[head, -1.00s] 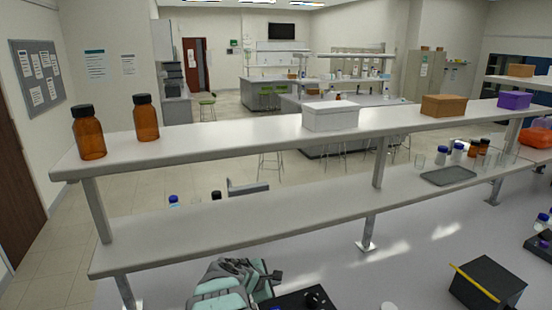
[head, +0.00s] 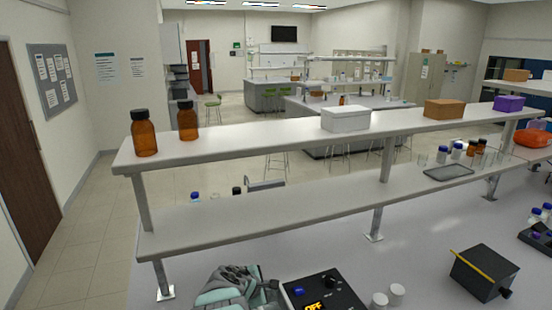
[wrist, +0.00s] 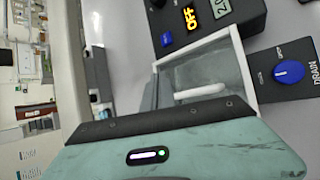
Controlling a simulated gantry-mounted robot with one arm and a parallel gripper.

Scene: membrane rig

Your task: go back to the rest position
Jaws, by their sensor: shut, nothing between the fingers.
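My gripper (head: 238,286) shows as a teal and grey shape at the bottom edge of the head view, left of the black control box (head: 325,292). It is shut and empty; its fingertips are not clear. In the wrist view a teal housing with a dark edge and a lit indicator fills the bottom. Beyond it is a white-rimmed open basin (wrist: 214,50) with a small white rod-like piece (wrist: 200,91) over or in it. The control box also shows in the wrist view (wrist: 228,12) with an orange OFF display. A blue knob (wrist: 290,72) labelled DRAIN is at right.
A two-tier shelf (head: 265,213) spans the bench above my gripper. Two brown bottles (head: 144,133) and a white box (head: 345,118) stand on its top tier.

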